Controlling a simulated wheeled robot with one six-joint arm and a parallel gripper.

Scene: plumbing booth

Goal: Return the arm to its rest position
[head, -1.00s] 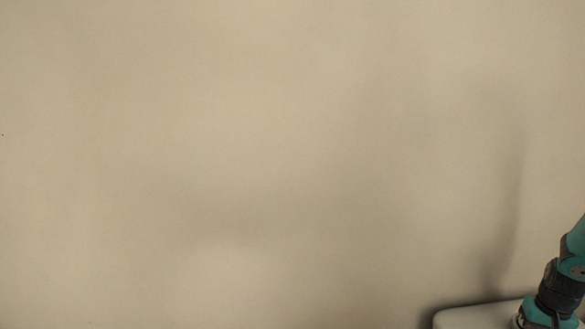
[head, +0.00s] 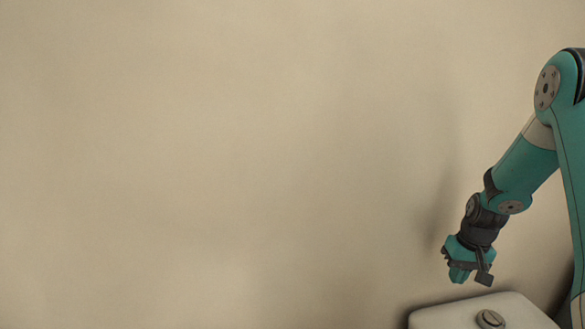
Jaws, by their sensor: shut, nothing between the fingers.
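My teal and black arm comes in from the right edge of the head view, bent at an upper joint and reaching down to the left. My gripper (head: 470,277) is at its lower end, pointing down, shut and empty. It is above and apart from a pale box-like top that looks like a toilet tank lid (head: 440,319). A round metal button (head: 490,318) sits on that lid.
A bare beige wall (head: 220,150) fills most of the view. The space left of my arm is clear. Only the upper part of the pale tank shows at the bottom right; the rest is cut off.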

